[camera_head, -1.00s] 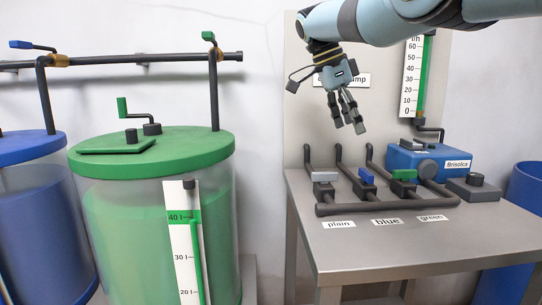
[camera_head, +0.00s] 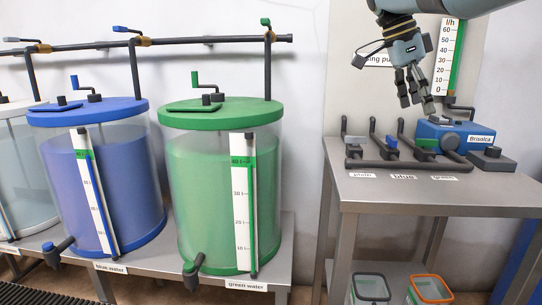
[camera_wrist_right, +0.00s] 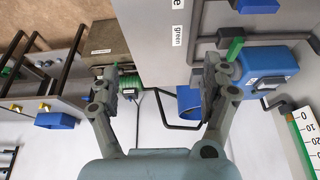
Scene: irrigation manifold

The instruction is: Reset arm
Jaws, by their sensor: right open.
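My right gripper (camera_head: 416,93) is open and empty in the head view. Its arm comes in from the top right, and the fingers point down above the manifold and the blue Brisolca pump (camera_head: 456,138). I cannot tell the exact gap between the fingertips and the pump. The dark pipe manifold (camera_head: 408,162) lies on the steel table, with grey, blue and green valve handles. In the right wrist view the gripper (camera_wrist_right: 160,75) shows two spread fingers with nothing between them. The blue pump (camera_wrist_right: 266,66) is beside the right finger there. My left gripper is not in view.
A green water tank (camera_head: 222,190) and a blue water tank (camera_head: 105,190) stand at left under an overhead pipe (camera_head: 190,42). The steel table (camera_head: 440,194) has free room at its front.

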